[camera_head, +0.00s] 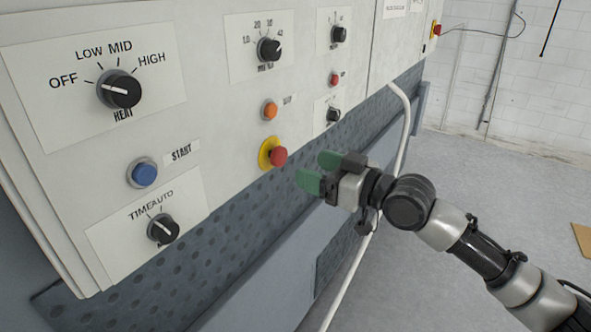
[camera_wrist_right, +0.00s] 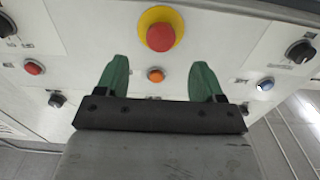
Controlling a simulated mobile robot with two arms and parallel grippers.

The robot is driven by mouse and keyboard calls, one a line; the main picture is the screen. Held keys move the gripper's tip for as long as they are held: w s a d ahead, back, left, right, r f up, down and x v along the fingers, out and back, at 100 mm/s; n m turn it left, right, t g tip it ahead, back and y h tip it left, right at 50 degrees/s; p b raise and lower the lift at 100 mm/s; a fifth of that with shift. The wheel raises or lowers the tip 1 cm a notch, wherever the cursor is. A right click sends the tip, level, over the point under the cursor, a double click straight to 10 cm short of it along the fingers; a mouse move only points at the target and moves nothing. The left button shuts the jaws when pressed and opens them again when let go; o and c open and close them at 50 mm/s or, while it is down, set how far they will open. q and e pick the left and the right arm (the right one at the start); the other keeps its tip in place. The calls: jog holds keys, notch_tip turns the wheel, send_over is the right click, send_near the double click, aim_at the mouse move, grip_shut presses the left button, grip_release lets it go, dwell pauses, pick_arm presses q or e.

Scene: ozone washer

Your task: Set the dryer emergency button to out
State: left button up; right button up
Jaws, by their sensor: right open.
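The red mushroom emergency button (camera_head: 278,157) on its yellow ring (camera_head: 267,146) sits on the lower middle of the pale panel. It also shows at the top of the right wrist view (camera_wrist_right: 161,36), beyond and between the fingertips. Whether it is pressed in or out I cannot tell. My right gripper (camera_head: 318,171) has green fingers and is just right of the button in the head view, apart from it. The same gripper (camera_wrist_right: 159,80) is open and empty in the wrist view. My left gripper is not in view.
An orange button (camera_head: 269,110) is just above the emergency button. A blue start button (camera_head: 143,173), a heat knob (camera_head: 120,91) and a time knob (camera_head: 163,230) are to the left. A white hose (camera_head: 403,135) hangs behind my right arm. Open floor lies right.

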jog(key=b+v, duration=0.1)
jog(key=v, duration=0.2)
jog(key=shift+s+d, duration=0.25)
jog(key=shift+d, duration=0.05)
